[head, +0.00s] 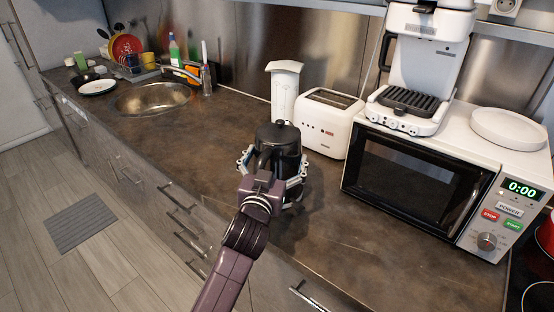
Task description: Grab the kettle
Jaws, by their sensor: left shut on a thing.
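The black kettle (279,139) stands upright on the brown countertop, in the middle of the head view, in front of the white toaster. My left gripper (272,168) is at the kettle's front side, with its fingers around the kettle's body, shut on it. The arm and wrist hide the kettle's lower front part. Whether its base touches the counter is hard to see. My right gripper is not in view.
A white toaster (326,122) and a white jug-like container (285,88) stand right behind the kettle. A microwave (418,180) with a coffee machine (420,70) on top is to the right. The counter (200,150) left of the kettle is clear up to the sink (150,98).

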